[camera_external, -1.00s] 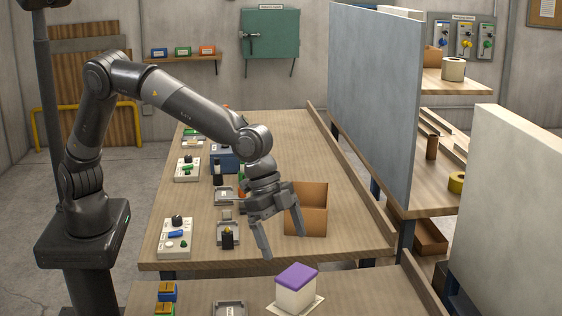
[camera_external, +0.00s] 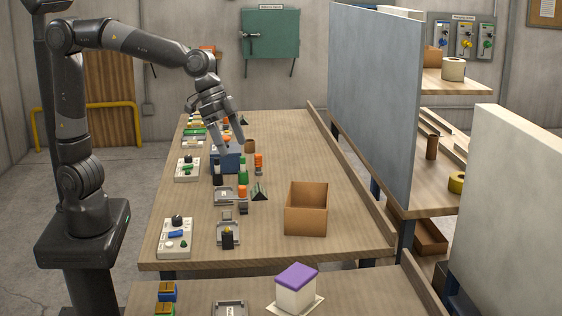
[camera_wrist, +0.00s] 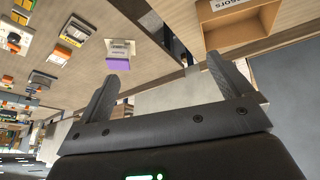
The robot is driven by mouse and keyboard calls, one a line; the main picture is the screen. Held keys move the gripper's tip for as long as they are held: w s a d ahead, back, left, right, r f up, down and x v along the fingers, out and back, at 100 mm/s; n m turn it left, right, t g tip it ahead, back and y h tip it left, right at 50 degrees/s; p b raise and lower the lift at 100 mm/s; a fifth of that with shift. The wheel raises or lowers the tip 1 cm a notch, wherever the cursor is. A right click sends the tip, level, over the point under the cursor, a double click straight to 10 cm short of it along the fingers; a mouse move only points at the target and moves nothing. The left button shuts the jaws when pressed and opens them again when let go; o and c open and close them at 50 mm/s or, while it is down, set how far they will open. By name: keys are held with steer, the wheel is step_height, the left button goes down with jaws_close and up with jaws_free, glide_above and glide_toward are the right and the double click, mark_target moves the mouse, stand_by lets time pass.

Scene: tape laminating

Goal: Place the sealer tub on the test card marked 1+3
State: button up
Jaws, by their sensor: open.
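A pale, block-like tub with a purple lid (camera_external: 295,276), which I take to be the sealer tub, stands upright on a flat whitish card (camera_external: 314,306) on the near table. The card's marking is too small to read. In the wrist view, the purple lid (camera_wrist: 118,64) shows beyond my fingers, with the card (camera_wrist: 120,43) beside it. My gripper (camera_external: 234,144) is open and empty. It is raised over the far part of the long table, well apart from the tub. Its spread fingers also show in the wrist view (camera_wrist: 160,70).
An open cardboard box (camera_external: 305,222) stands on the long table (camera_external: 275,160). Several small bottles, trays and control boxes line its left side, with a blue box (camera_external: 226,160) near my gripper. A grey partition (camera_external: 372,100) rises at the right. The table's right-hand middle is clear.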

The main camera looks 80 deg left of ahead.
steer(key=s+a+f+n+y, duration=0.1)
steer(key=s+a+n, duration=0.1)
steer(key=s+a, duration=0.6)
steer(key=s+a+f+n+t+y, duration=0.1)
steer(key=s+a+f+n+y, duration=0.1)
steer(key=s+a, duration=0.6)
steer(key=s, duration=0.6)
steer(key=shift+s+n+t, duration=0.25)
steer(key=shift+n+t, duration=0.05)
